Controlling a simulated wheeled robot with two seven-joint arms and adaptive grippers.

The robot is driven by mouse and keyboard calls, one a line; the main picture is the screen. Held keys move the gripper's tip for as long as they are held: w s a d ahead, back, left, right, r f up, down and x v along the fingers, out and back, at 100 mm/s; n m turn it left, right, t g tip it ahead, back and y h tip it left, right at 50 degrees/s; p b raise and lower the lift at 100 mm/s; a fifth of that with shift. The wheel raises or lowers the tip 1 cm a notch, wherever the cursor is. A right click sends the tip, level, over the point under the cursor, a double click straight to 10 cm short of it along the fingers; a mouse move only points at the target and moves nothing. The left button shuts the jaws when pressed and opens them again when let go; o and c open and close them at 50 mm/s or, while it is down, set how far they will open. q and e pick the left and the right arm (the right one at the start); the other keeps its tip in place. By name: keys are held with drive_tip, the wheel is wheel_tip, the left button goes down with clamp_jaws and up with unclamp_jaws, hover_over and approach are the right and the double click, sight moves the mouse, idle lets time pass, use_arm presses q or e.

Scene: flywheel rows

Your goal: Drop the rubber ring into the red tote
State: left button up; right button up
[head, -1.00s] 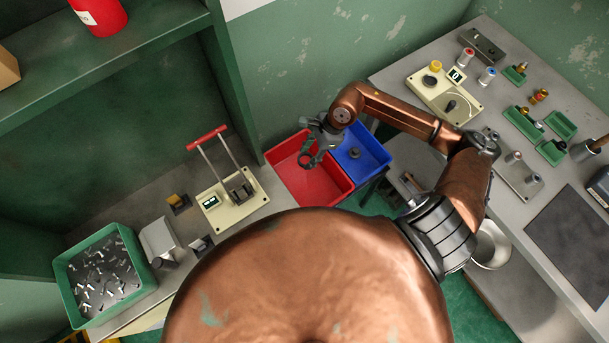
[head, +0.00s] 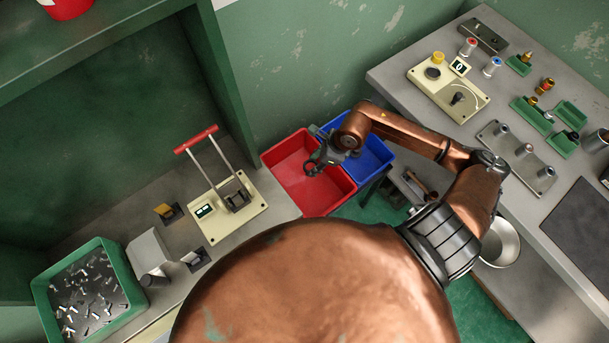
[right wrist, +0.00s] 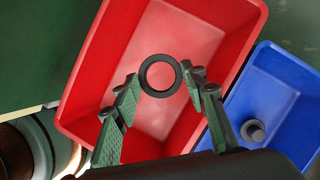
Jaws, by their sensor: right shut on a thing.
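The rubber ring (right wrist: 161,75) is a black ring between the fingertips of my right gripper (right wrist: 163,88) in the right wrist view. It also shows as a small dark loop in the head view (head: 310,169). My right gripper (head: 318,162) is shut on the ring. The ring is over the open red tote (right wrist: 87,75), whose bare floor shows beneath it. In the head view the red tote (head: 288,172) stands left of the blue tote. My left gripper is not in view.
A blue tote (head: 377,160) adjoins the red one; a grey round part (right wrist: 253,131) lies in it. A bench with a lever press (head: 236,197) and a green bin (head: 43,299) of metal pieces is left. A workbench (head: 395,82) with fixtures is right.

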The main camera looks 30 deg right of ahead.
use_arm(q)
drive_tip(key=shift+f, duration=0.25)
use_arm(e)
drive_tip(key=shift+f, duration=0.4)
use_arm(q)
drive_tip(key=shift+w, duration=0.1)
use_arm(e)
drive_tip(key=o, duration=1.3)
drive_tip(key=v, duration=1.2)
